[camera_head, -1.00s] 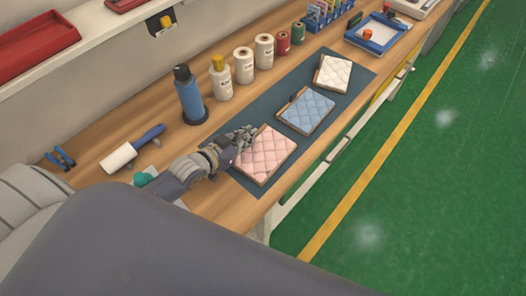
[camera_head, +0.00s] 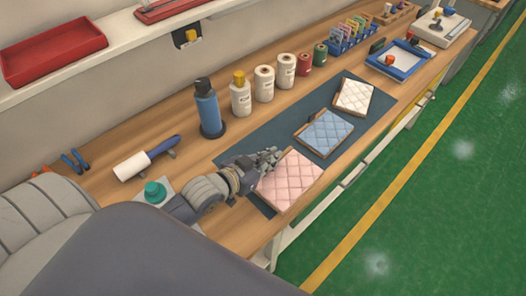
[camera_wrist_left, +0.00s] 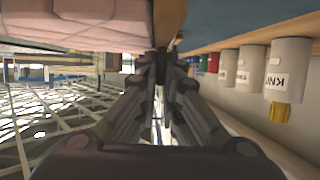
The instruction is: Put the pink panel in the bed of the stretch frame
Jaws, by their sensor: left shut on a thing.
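The pink panel (camera_head: 289,181) is a quilted square on a wooden backing, at the near end of a dark mat (camera_head: 248,149) on the bench. My left gripper (camera_head: 270,158) is at the panel's upper left edge and is shut on it. In the left wrist view the pink panel (camera_wrist_left: 75,22) fills the upper left, and the gripper tips (camera_wrist_left: 160,62) meet its wooden edge. I cannot tell whether the panel is lifted off the mat. I cannot identify the stretch frame for sure; a blue-rimmed tray with a pale inside (camera_head: 425,61) stands farther along the bench. My right gripper is not in view.
A blue panel (camera_head: 323,134) and a white panel (camera_head: 354,97) lie farther along the mat. A blue bottle (camera_head: 207,110), white spools (camera_head: 264,84) and a lint roller (camera_head: 133,166) stand or lie behind. The bench's front edge borders a green floor (camera_head: 440,200).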

